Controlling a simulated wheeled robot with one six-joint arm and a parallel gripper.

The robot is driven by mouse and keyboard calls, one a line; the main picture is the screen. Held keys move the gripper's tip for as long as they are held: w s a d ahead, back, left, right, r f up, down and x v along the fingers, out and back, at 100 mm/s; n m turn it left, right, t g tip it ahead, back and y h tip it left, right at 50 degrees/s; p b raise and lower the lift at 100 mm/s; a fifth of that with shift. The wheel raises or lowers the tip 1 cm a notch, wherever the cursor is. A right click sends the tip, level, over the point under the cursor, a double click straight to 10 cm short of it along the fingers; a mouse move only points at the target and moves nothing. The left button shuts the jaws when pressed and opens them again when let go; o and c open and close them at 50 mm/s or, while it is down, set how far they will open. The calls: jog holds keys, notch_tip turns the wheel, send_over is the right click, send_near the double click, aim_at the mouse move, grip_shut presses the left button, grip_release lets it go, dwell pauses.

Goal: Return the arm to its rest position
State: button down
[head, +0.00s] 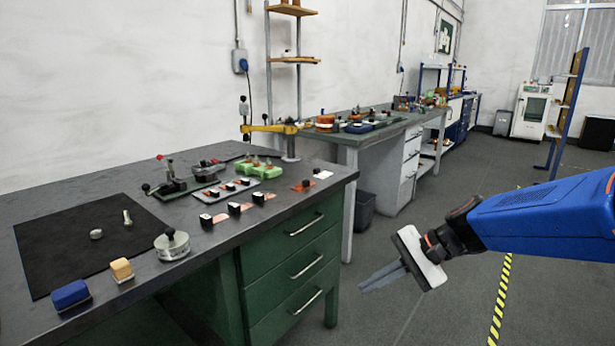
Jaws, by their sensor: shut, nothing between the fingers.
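My gripper (384,276) is at the right of the head view, on the end of my blue arm (550,220). Its grey fingers are together with nothing between them. They point left and slightly down, in the air over the floor, to the right of the green drawers (292,258). The gripper looks apart from the bench and everything on it.
The dark bench top (120,190) carries a black mat (75,240), a blue block (70,294), a tan block (122,270), a round metal piece with a black knob (172,246) and several small black-topped pieces. Open floor (440,205) lies right of the drawers.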

jog(key=s+d+f+n+t+h, duration=0.1)
jog(key=s+d+n+t+h, duration=0.1)
jog(key=s+d+n+h, duration=0.7)
jog(key=shift+s+d+f+t, duration=0.35)
jog(key=shift+s+d, duration=2.3)
jog(key=shift+s, duration=1.85)
